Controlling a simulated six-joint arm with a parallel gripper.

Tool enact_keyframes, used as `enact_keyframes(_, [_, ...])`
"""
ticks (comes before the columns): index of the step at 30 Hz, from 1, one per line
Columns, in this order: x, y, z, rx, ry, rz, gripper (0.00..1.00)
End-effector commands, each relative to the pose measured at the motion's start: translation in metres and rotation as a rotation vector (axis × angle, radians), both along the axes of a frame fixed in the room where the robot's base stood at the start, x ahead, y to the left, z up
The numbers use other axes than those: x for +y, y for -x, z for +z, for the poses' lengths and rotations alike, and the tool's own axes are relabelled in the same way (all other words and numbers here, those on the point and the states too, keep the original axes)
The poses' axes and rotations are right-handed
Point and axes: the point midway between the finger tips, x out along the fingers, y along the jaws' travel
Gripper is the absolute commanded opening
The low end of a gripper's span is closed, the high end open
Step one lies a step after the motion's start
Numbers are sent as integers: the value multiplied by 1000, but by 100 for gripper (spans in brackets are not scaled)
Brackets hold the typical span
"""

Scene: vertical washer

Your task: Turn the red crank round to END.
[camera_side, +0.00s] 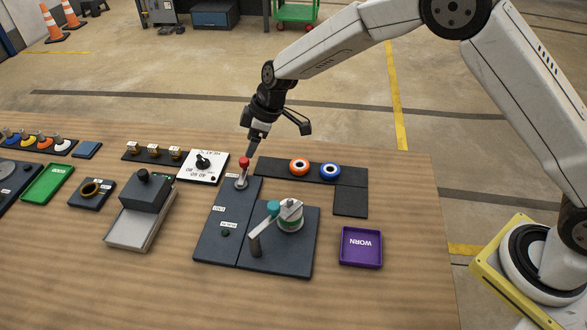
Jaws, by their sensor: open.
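A red knob (244,162) stands upright on a short metal post at the top of a dark plate (213,240). My gripper (250,151) points down right at the red knob, with its fingers open. I cannot tell whether a finger touches the knob. Small white labels (219,209) lie on the plate, too small to read, so I cannot make out END.
A dial box (203,162) stands just left of the red knob. An orange ring (299,167) and a blue ring (330,170) sit on a dark strip to the right. A purple WORN tray (361,247) lies at the front right. A grey block device (140,211) stands left.

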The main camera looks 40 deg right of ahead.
Motion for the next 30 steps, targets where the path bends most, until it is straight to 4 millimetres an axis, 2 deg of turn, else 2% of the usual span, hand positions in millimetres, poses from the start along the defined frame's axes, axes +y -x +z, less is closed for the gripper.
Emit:
enact_keyframes(9, [11, -7, -34, 1, 1, 1, 73])
enact_keyframes(14, [15, -10, -45, 0, 0, 1, 73])
enact_keyframes(28, [18, -12, -51, -2, 0, 1, 73])
enact_keyframes(30, [18, -12, -51, -2, 0, 1, 51])
